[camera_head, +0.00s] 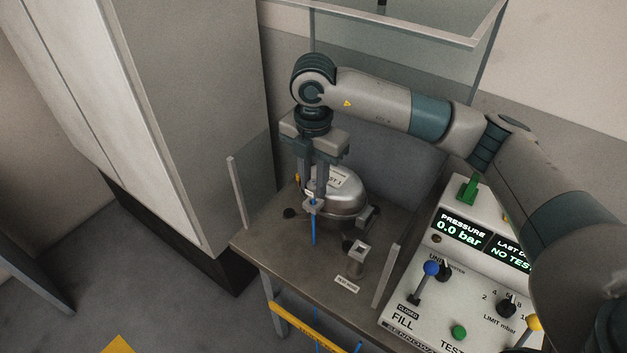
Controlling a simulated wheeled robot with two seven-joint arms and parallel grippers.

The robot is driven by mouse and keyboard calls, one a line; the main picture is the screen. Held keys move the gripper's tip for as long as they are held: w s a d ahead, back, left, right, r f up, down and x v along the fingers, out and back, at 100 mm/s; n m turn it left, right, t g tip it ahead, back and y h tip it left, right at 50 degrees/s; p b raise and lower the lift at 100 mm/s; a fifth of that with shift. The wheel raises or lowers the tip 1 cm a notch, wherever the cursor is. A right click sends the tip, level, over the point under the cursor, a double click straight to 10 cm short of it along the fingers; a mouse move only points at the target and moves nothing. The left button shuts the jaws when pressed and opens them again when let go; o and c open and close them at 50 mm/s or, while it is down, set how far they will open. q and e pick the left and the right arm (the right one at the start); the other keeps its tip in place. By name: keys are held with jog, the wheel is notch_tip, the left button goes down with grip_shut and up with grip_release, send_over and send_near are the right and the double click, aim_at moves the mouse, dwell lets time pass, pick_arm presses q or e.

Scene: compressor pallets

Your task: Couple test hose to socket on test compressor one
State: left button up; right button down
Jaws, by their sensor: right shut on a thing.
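The test compressor (350,203), a silver dome with a white label on top, sits on the brown bench. My right gripper (312,207) points down at the compressor's near left side. It is shut on the test hose's end piece, a small grey block. The blue test hose (314,232) hangs down from that block towards the bench top. The compressor's socket is hidden behind the fingers, so I cannot tell whether the hose end touches it. My left gripper is not in view.
A short grey post with a square top (360,252) stands on the bench (290,250) near a small white label (348,284). Upright bars (238,192) stand at the bench edges. A control panel (411,313) showing 0.0 bar is at right. A tall cabinet is at left.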

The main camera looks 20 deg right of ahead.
jog(key=shift+f+b, duration=1.1)
jog(key=shift+f, duration=0.3)
jog(key=c, duration=1.4)
grip_release()
jog(key=shift+c, duration=0.2)
jog(key=shift+s+r, duration=0.1)
